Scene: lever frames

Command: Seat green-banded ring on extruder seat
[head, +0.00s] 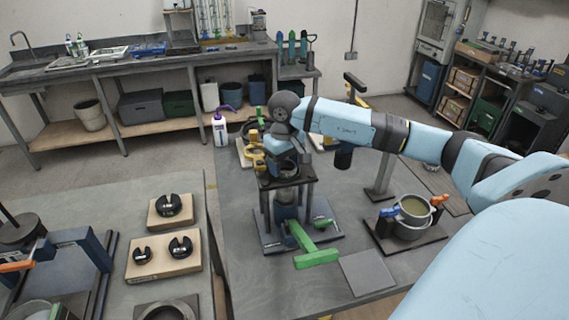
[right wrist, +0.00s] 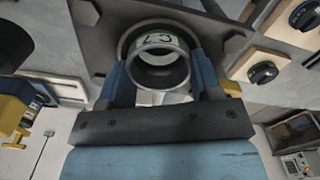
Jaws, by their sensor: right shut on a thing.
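My right gripper (head: 281,152) comes in from the right and points down over the extruder, a dark stand (head: 268,205) with a green lever (head: 313,252) in front. In the right wrist view the two blue fingers (right wrist: 160,75) are shut on a grey metal ring with a green band and dark marking (right wrist: 160,42). Behind the ring is the dark round seat (right wrist: 127,38) on a dark plate. The ring lies roughly over the seat; I cannot tell whether it touches. In the head view the gripper hides most of the ring. My left gripper is not in view.
Yellow clamp-like parts (head: 252,150) stand just left of the gripper. A pot on a dark base (head: 413,212) stands to the right. A grey plate (head: 367,272) lies in front. Wooden blocks with black rings (head: 163,257) are on the left table.

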